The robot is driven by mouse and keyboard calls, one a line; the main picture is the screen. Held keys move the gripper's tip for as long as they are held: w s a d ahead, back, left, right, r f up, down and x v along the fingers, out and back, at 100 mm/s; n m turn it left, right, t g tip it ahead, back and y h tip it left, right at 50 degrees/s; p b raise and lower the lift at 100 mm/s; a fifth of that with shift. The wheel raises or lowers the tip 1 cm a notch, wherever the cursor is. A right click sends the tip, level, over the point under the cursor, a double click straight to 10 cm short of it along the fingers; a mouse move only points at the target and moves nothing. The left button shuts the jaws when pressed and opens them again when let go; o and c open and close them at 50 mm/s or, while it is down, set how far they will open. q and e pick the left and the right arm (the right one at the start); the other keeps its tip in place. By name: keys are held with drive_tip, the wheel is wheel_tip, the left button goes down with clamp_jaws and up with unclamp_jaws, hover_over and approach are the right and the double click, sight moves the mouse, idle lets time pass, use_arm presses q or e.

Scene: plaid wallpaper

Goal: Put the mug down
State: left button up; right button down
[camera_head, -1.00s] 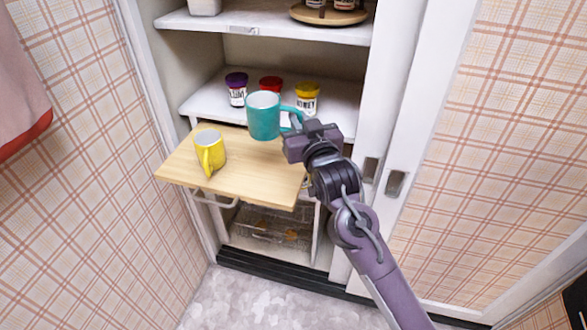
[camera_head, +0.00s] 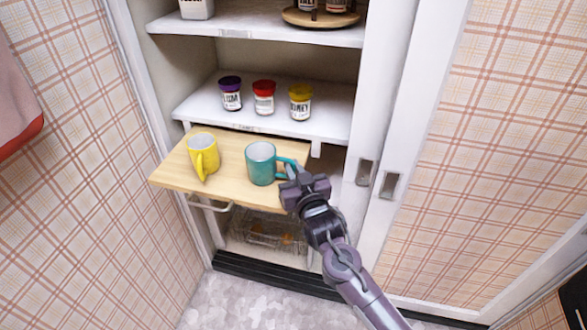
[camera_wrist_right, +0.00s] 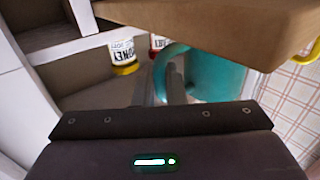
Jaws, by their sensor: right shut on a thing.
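The teal mug (camera_head: 260,164) is upright over the right part of the pull-out wooden board (camera_head: 228,184), its handle to the right. It looks at the board's surface, but I cannot tell for sure whether its base touches. My right gripper (camera_head: 291,173) is shut on the mug's handle. In the right wrist view the fingers (camera_wrist_right: 160,88) are at the handle, and the teal mug (camera_wrist_right: 215,78) is partly hidden by the wooden board (camera_wrist_right: 215,25). A yellow mug (camera_head: 203,155) stands on the board's left part. My left gripper is out of view.
Purple-lidded (camera_head: 231,95), red-lidded (camera_head: 264,99) and yellow-lidded (camera_head: 300,103) jars stand on the white shelf (camera_head: 190,111) behind the board. A wire basket (camera_head: 262,235) is below. The cabinet's side frame (camera_head: 376,120) is right of the gripper. Bare board separates the two mugs.

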drive_tip(key=shift+f, duration=0.1)
drive_tip(key=c, duration=1.5)
unclamp_jaws()
